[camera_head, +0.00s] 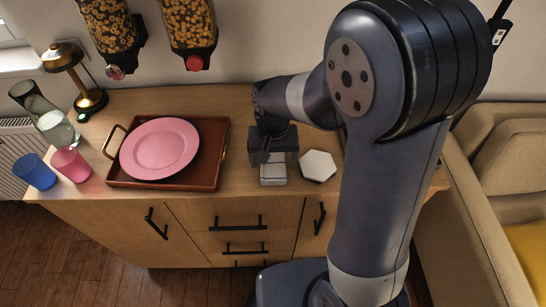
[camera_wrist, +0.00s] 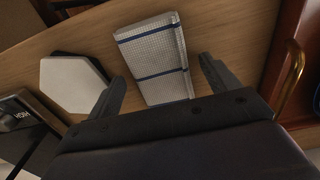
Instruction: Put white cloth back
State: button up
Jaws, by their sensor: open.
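A folded white cloth (camera_head: 273,170) with a fine grid pattern and dark blue stripes lies on the wooden counter, between the tray and a white hexagonal piece. Nothing is held. I cannot tell how much height separates the fingertips from the cloth.
A brown tray (camera_head: 215,168) with a pink plate (camera_head: 160,148) stands left of the cloth. The white hexagonal piece (camera_head: 319,166) is close on the right. Blue (camera_head: 34,171) and pink (camera_head: 71,164) cups, a carafe (camera_head: 53,126) and a lamp (camera_head: 88,98) stand at the far left.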

aim_at(273, 162)
notch_tip(273, 162, up, 12)
jog(key=shift+p, duration=0.3)
jog(key=shift+c, duration=0.2)
dwell(0.3)
